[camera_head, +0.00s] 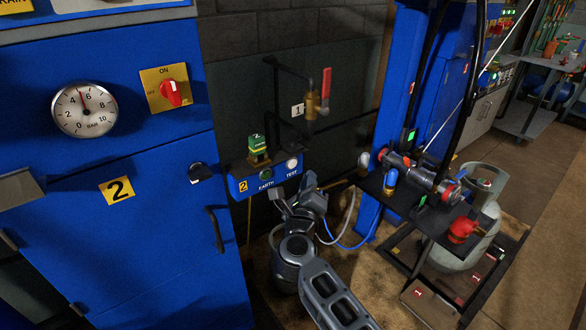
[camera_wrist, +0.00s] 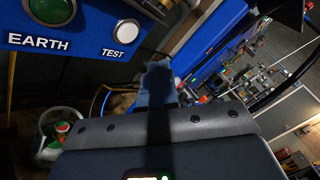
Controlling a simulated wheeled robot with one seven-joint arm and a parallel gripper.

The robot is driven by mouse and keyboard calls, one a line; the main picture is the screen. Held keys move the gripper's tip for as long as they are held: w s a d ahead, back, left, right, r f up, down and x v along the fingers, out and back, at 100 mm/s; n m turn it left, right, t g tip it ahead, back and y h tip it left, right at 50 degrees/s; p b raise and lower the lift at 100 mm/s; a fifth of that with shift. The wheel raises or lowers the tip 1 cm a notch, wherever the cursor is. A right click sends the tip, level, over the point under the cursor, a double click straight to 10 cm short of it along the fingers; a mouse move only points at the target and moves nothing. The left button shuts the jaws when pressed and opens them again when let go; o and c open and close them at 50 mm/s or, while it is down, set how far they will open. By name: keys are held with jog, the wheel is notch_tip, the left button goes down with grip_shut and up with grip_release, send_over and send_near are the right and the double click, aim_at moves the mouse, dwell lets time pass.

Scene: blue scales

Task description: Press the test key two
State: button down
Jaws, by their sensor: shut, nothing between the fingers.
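The test key is a round white button (camera_head: 292,164) above the word TEST on the blue box (camera_head: 243,187) marked with a yellow 2. It also shows in the wrist view (camera_wrist: 127,33), unobstructed, at the upper left. My gripper (camera_head: 309,180) is shut and empty. In the head view it is just below and right of the button. In the wrist view the shut fingers (camera_wrist: 158,72) point up the picture, below and right of the button. They look apart from it, but the exact gap is unclear.
A green EARTH button (camera_head: 266,174) sits left of the test key. A green block (camera_head: 257,144) stands above the box. A pipe with a red-handled valve (camera_head: 325,85) rises behind. A blue cabinet (camera_head: 150,220) is at left; a cart with a gas cylinder (camera_head: 470,240) is at right.

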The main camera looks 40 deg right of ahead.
jog(key=shift+w+b, duration=0.4)
jog(key=shift+w, duration=1.25)
jog(key=shift+w, duration=0.1)
dwell(0.8)
jog(key=shift+w, duration=0.35)
jog(key=shift+w, duration=0.35)
dwell(0.6)
jog(key=shift+s+r, duration=0.1)
jog(key=shift+s, duration=0.05)
jog(key=shift+s+p, duration=0.35)
jog(key=shift+s, duration=0.3)
jog(key=shift+s, duration=0.15)
jog(key=s+p, duration=0.2)
jog(key=s, duration=0.2)
jog(key=shift+s, duration=0.35)
